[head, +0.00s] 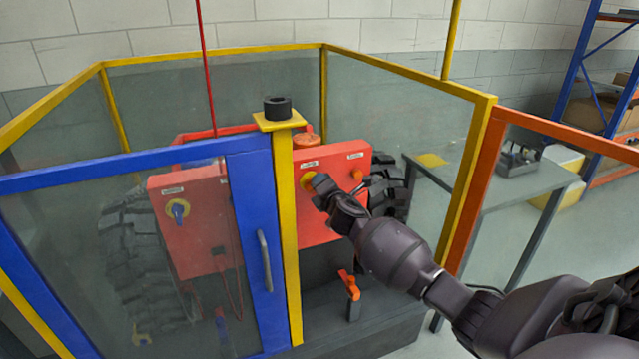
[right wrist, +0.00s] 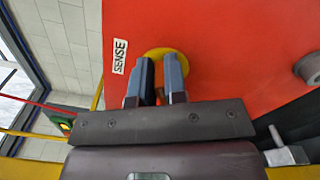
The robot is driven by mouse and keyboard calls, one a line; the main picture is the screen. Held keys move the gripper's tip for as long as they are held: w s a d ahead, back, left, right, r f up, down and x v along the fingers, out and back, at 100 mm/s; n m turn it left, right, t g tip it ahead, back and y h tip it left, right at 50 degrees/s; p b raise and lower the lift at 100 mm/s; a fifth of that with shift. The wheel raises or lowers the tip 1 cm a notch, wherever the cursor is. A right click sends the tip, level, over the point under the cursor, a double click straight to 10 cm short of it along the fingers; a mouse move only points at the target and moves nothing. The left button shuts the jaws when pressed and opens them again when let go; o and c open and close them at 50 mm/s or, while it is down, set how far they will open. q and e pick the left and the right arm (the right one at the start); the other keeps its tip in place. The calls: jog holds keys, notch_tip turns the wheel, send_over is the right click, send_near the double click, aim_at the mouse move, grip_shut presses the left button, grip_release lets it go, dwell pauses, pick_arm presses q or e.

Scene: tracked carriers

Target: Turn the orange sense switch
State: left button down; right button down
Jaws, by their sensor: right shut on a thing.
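The orange sense switch (right wrist: 160,97) sits on a round yellow plate (right wrist: 166,54) on the red panel, beside a "SENSE" label (right wrist: 119,56) in the right wrist view. My right gripper (right wrist: 161,68) has its two fingers on either side of the switch and is shut on it; the fingers hide most of the knob. In the head view my right gripper (head: 316,184) reaches the red panel (head: 340,215), where the yellow plate (head: 307,180) shows at its tips. The knob's exact angle cannot be told. My left gripper is not in view.
Another orange knob (head: 357,174) is to the right on the same panel. A blue switch (head: 179,210) is on the left red box, behind the blue-framed door (head: 252,230). A yellow post (head: 286,230) stands close left of my gripper. A grey table (head: 490,185) stands at right.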

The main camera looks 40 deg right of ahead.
jog(key=m, duration=0.3)
jog(key=shift+d+f, duration=0.1)
jog(key=shift+f, duration=0.3)
jog(key=shift+f+m, duration=0.15)
jog(key=shift+m, duration=0.75)
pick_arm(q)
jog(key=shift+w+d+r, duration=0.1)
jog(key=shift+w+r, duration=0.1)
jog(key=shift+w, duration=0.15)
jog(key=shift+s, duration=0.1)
pick_arm(e)
jog(key=shift+m, duration=0.3)
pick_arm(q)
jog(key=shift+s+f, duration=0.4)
